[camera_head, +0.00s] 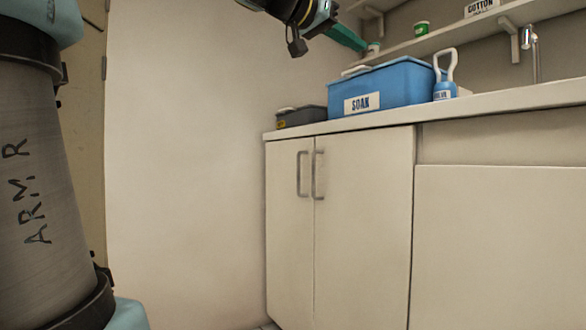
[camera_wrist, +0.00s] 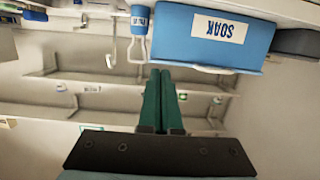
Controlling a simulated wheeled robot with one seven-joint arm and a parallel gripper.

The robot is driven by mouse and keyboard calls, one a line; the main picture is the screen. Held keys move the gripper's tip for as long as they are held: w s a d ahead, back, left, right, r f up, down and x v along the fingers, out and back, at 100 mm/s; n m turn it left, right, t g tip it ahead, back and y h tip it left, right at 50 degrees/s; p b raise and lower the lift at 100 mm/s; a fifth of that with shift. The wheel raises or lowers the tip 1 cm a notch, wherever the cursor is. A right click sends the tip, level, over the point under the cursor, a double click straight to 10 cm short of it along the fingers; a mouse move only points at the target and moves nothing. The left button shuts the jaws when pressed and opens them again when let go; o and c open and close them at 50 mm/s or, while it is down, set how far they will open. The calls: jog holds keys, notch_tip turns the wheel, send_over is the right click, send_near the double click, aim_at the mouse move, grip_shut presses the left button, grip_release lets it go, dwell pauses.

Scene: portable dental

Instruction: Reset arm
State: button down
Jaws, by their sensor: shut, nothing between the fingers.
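My gripper (camera_wrist: 161,75) shows in the wrist view as two green fingers lying side by side, shut and empty. In the head view my gripper (camera_head: 361,46) reaches in from the top, above the blue SOAK bin (camera_head: 378,88) and in front of the shelf. The wrist view is upside down and shows the SOAK bin (camera_wrist: 214,40) to the right of the fingertips, apart from them. My arm comes in from the top of the head view, and another part of my arm fills the left edge.
A blue bottle with a white loop handle (camera_head: 445,75) stands right of the bin. A dark grey box (camera_head: 301,117) stands left of it on the counter (camera_head: 500,99). Shelves (camera_head: 455,36) hold a green-and-white cup (camera_head: 421,28) and a COTTON box (camera_head: 481,8). A tap (camera_head: 531,50) is at right.

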jog(key=w+a+f+n+g+y+p, duration=0.1)
jog(key=w+a+f+n+y+p, duration=0.15)
jog(key=f, duration=0.65)
jog(key=w+a+f+n+g+y+p, duration=0.1)
jog(key=a+f+n+y+p, duration=0.15)
jog(key=f, duration=0.75)
jog(key=w+a+f+n+g+y+p, duration=0.1)
jog(key=w+a+f+n+y+p, duration=0.2)
jog(key=f, duration=0.6)
jog(key=s+a+f+n+g+y+p, duration=0.1)
jog(key=s+a+f+g+y+p, duration=0.2)
jog(key=s+a+f, duration=0.4)
jog(key=s+a+f+n+g+y+p, duration=0.15)
jog(key=s+a+f+p, duration=0.3)
jog(key=s+f, duration=0.5)
notch_tip(320, 180, up, 38)
jog(key=w+p, duration=0.1)
jog(key=p, duration=3.6)
jog(key=shift+w+d+m, duration=0.2)
jog(key=shift+d+m, duration=0.1)
jog(key=shift+m, duration=0.15)
jog(key=shift+y, duration=0.25)
